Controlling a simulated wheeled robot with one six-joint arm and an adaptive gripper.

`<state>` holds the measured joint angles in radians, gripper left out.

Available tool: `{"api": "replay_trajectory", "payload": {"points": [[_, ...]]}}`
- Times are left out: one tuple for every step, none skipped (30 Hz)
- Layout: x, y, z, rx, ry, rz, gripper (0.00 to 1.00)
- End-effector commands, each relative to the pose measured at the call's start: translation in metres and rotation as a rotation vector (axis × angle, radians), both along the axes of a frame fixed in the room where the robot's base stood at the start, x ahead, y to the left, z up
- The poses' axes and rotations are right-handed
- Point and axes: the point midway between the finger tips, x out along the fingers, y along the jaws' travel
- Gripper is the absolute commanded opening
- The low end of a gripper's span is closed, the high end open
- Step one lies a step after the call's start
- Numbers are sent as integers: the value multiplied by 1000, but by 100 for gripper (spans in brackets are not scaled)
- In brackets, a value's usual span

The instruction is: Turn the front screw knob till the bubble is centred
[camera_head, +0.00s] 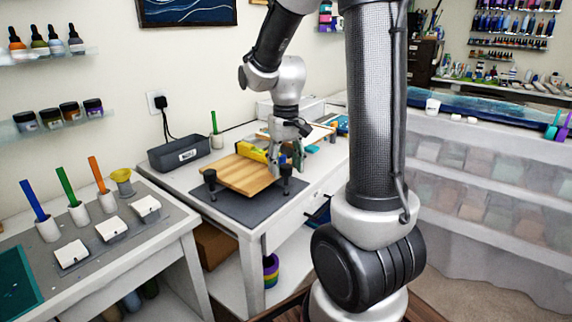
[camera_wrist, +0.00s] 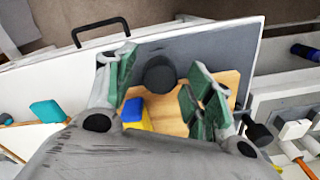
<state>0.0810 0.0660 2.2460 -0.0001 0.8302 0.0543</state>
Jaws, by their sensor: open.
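A wooden board (camera_head: 245,175) lies raised on a dark grey mat (camera_head: 238,208), with black screw knobs at its edges. One black knob (camera_head: 286,184) is below my gripper (camera_head: 287,168); another black knob (camera_head: 210,179) is at the board's left corner. In the wrist view, the near knob (camera_wrist: 159,74) shows between the green-padded fingers of my open gripper (camera_wrist: 161,78), with gaps at both sides. A further knob (camera_wrist: 258,133) is at the right. A yellow level (camera_head: 251,152) rests on the board, partly hidden by my gripper; its bubble cannot be made out.
A dark grey bin (camera_head: 180,153) stands on the white table behind the board. A black drawer handle (camera_wrist: 101,30) is on the table's front. A left-hand bench holds white cups (camera_head: 79,212) with coloured sticks. The mat's front strip is clear.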

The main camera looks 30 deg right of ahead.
Motion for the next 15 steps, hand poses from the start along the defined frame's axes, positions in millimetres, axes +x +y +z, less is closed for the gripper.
{"api": "replay_trajectory", "payload": {"points": [[0, 0, 0, 0, 0, 0, 53], [0, 0, 0, 0, 0, 0, 49], [0, 0, 0, 0, 0, 0, 42], [0, 0, 0, 0, 0, 0, 36], [0, 0, 0, 0, 0, 0, 31], [0, 0, 0, 0, 0, 0, 24], [0, 0, 0, 0, 0, 0, 18], [0, 0, 0, 0, 0, 0, 13], [0, 0, 0, 0, 0, 0, 6], [0, 0, 0, 0, -1, 0, 6], [0, 0, 0, 0, -1, 0, 6], [0, 0, 0, 0, -1, 0, 6], [0, 0, 0, 0, -1, 1, 6], [0, 0, 0, 0, -1, 3, 6], [0, 0, 0, 0, -1, 6, 6]]}}
